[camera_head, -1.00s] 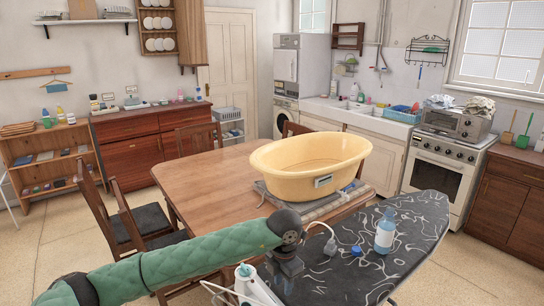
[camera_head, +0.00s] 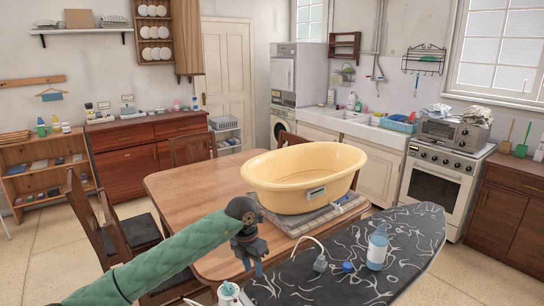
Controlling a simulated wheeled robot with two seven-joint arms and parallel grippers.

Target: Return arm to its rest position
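My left arm in its green padded sleeve comes in from the lower left. My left gripper (camera_head: 251,268) points down beside the near left edge of the ironing board. Its two fingers show a small gap with nothing between them, so it looks open and empty. It hangs in front of the table's near edge, below and left of the yellow tub. My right gripper is not in view.
The dark patterned ironing board (camera_head: 410,240) holds a light blue bottle (camera_head: 377,250) and a blue cap (camera_head: 347,267). A white iron (camera_head: 229,294) is close below my gripper. Chairs (camera_head: 120,235) stand at left.

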